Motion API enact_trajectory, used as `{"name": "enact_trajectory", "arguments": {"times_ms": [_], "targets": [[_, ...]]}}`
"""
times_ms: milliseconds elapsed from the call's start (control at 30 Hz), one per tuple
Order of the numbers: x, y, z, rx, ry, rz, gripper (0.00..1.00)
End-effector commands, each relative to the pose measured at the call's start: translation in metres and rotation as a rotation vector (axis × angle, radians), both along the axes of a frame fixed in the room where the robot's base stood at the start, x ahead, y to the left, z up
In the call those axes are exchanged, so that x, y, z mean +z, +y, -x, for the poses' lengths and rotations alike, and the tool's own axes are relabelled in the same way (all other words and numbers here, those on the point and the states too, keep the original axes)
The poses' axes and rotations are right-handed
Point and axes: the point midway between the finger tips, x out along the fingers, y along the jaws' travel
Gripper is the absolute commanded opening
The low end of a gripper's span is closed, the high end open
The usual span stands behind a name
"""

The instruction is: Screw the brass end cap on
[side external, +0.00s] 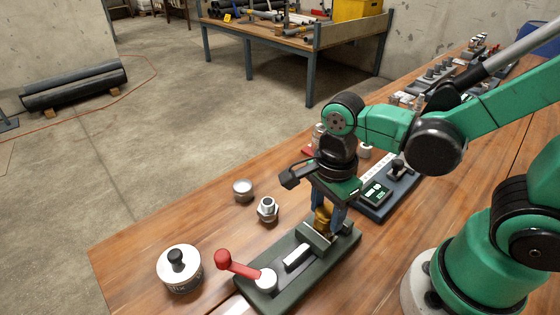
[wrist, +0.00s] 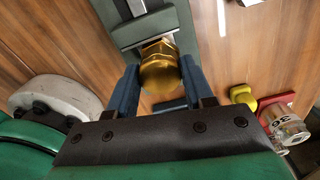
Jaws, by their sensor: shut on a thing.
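The brass end cap (wrist: 160,74) is a gold hexagonal piece between the two blue fingers of my gripper (wrist: 158,66) in the wrist view. My gripper is shut on it. In the side view the brass cap (side external: 323,214) shows at the far end of the dark green vise (side external: 287,282), with my gripper (side external: 327,208) pointing down over it. The cap sits at the vise jaws, which also show at the top of the wrist view (wrist: 150,28). A pipe under the cap and any thread are hidden, so I cannot tell how the cap is seated.
The vise's red handle (side external: 237,264) sticks out at its near end. A steel hex fitting (side external: 267,209), a small metal cup (side external: 243,189) and a round tin (side external: 180,270) stand left of it. A device with a green display (side external: 375,194) lies behind right.

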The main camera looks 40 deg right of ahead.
Motion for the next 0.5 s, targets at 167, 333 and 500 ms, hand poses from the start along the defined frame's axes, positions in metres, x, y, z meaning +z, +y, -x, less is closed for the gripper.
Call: {"name": "enact_trajectory", "arguments": {"times_ms": [167,333,500], "targets": [[-0.0003,0.0000,0.0001,-0.280,0.000,0.000,0.00],[-0.0003,0.0000,0.0001,-0.393,0.000,0.000,0.00],[-0.0004,0.0000,0.0002,-0.394,0.000,-0.001,0.00]]}}
